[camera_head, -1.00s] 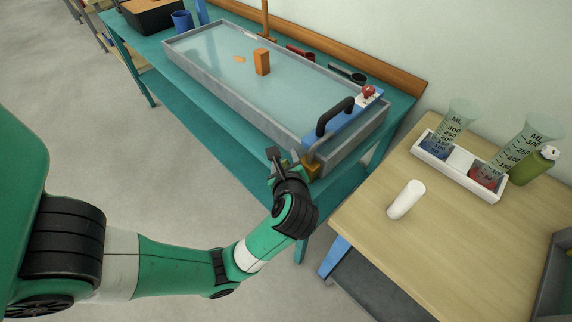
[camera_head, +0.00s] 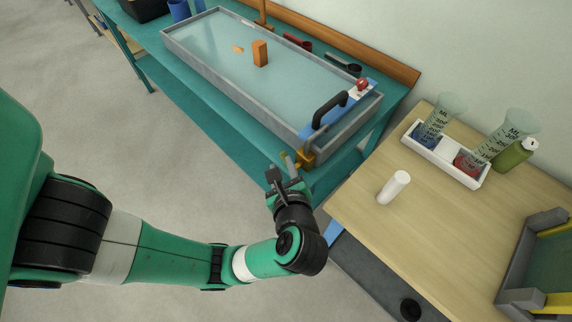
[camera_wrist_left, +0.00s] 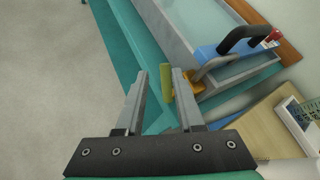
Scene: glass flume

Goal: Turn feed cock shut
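The feed cock (camera_head: 305,158) is a brass-orange fitting at the near right corner of the glass flume (camera_head: 335,143). Its olive-yellow lever (camera_head: 288,161) sticks out on the left side. In the left wrist view the lever (camera_wrist_left: 166,80) stands nearly upright in the picture, and the orange body (camera_wrist_left: 190,87) is partly behind the right finger. My left gripper (camera_head: 284,177) is open and empty, just below the lever in the head view. In the wrist view its fingers (camera_wrist_left: 160,76) frame the lever, which looks beyond the tips. My right gripper is not in view.
A blue bracket with a black handle (camera_head: 325,107) and a red knob (camera_head: 362,84) spans the flume's end above the cock. A wooden table (camera_head: 365,210) at right holds a white cylinder (camera_head: 393,187) and a white rack (camera_head: 455,163) with beakers. Open floor lies left.

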